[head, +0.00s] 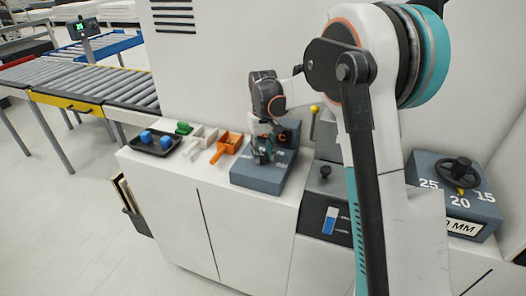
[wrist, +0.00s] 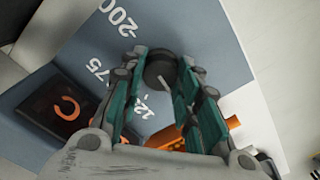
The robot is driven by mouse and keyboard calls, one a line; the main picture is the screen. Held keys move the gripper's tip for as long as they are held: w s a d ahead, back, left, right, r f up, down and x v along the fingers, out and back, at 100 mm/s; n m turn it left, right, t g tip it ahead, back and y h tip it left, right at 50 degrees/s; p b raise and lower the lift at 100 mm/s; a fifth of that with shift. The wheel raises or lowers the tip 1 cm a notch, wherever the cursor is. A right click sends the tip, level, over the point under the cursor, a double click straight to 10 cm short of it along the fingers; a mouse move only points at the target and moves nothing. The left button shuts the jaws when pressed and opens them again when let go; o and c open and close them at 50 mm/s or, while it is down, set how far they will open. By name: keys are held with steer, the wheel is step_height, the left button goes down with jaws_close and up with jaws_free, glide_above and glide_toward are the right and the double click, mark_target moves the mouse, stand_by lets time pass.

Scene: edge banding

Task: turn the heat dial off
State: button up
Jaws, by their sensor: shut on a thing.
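The heat dial (wrist: 160,68) is a round black knob with a short white pointer line. It stands on a blue-grey panel (wrist: 195,40) with white numbers, 200 and 75 among them, part of them hidden by my fingers. In the wrist view, my gripper (wrist: 162,75) has its two teal-padded fingers on either side of the dial, shut on it. The pointer shows between the fingers, angled toward the lower part of the picture. In the head view, my gripper (head: 263,158) reaches down onto the blue-grey box (head: 255,180), and the dial is hidden there.
A dark square with an orange ring (wrist: 66,108) sits beside the dial. On the counter left of the box are an orange tool (head: 228,144), white holders (head: 202,136), a green piece (head: 183,128) and a black tray (head: 156,149) with blue pieces. A handwheel box (head: 452,190) stands right.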

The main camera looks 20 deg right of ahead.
mark_target(263, 155)
steer(key=shift+n, duration=0.7)
steer(key=o, duration=1.1)
step_height(263, 155, up, 12)
